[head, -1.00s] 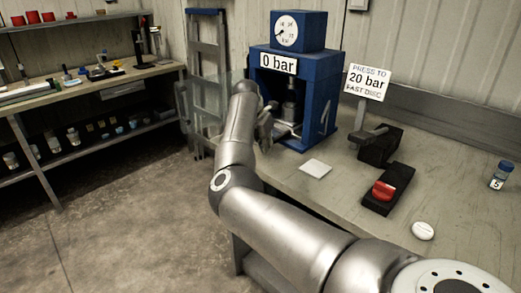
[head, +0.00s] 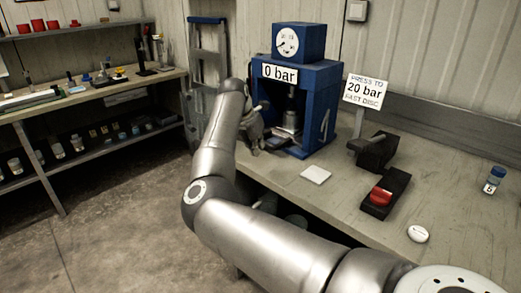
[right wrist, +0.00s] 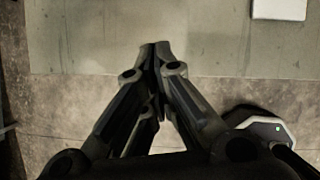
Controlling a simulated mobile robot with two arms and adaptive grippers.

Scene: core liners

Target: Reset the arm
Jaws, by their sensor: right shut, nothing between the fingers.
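My right arm reaches from the lower right across the head view. Its right gripper (head: 256,145) is partly hidden by the wrist, just left of the blue press (head: 325,100) and near the bench's edge. In the right wrist view the fingers (right wrist: 155,50) are together, with nothing between them, pointing over the bench top. The press has a round dial and a sign reading 0 bar (head: 280,73). My left gripper is not in view.
A sign (head: 366,92) reads 20 bar. Shelves (head: 95,100) stand left; floor between is clear.

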